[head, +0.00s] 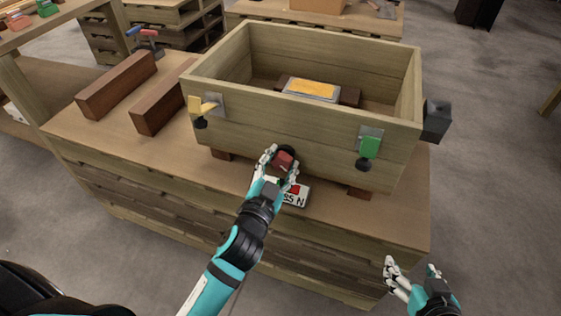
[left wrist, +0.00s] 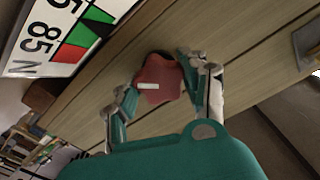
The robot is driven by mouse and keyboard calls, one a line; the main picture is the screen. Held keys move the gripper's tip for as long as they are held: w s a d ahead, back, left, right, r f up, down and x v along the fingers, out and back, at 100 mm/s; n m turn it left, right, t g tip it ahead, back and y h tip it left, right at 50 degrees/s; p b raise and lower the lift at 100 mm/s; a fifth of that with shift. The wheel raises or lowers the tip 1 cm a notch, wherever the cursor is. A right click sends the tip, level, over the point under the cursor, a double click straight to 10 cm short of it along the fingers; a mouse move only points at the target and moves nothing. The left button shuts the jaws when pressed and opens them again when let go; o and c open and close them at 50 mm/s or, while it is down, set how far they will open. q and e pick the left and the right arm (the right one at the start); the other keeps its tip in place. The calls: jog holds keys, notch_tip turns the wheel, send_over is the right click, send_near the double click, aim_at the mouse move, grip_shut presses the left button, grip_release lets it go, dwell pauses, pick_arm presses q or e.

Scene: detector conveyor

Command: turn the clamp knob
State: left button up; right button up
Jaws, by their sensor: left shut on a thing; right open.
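The clamp knob (head: 284,160) is a dark red, lobed knob at the lower front of the wooden box. In the left wrist view the knob (left wrist: 157,80) shows a short white bar mark on its face. My left gripper (head: 280,167) is shut on it, with one finger on each side. In the left wrist view the fingers (left wrist: 160,90) flank the knob against the wooden front. A white gauge plate (head: 297,193) with black, red and green marks sits just below the knob, partly hidden by my gripper. My right gripper (head: 413,270) is open and empty, in front of the bench at the lower right.
The wooden box (head: 300,115) stands on the bench (head: 150,165) and holds a grey block with an orange top (head: 313,90). A yellow lever (head: 203,105) and a green tab (head: 370,147) are on its front. Two brown beams (head: 117,85) lie at left. A dark block (head: 437,121) juts from its right side.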

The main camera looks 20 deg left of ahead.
pick_arm(q)
jog(key=o, duration=1.2)
jog(key=s, duration=1.2)
jog(key=shift+a, duration=0.2)
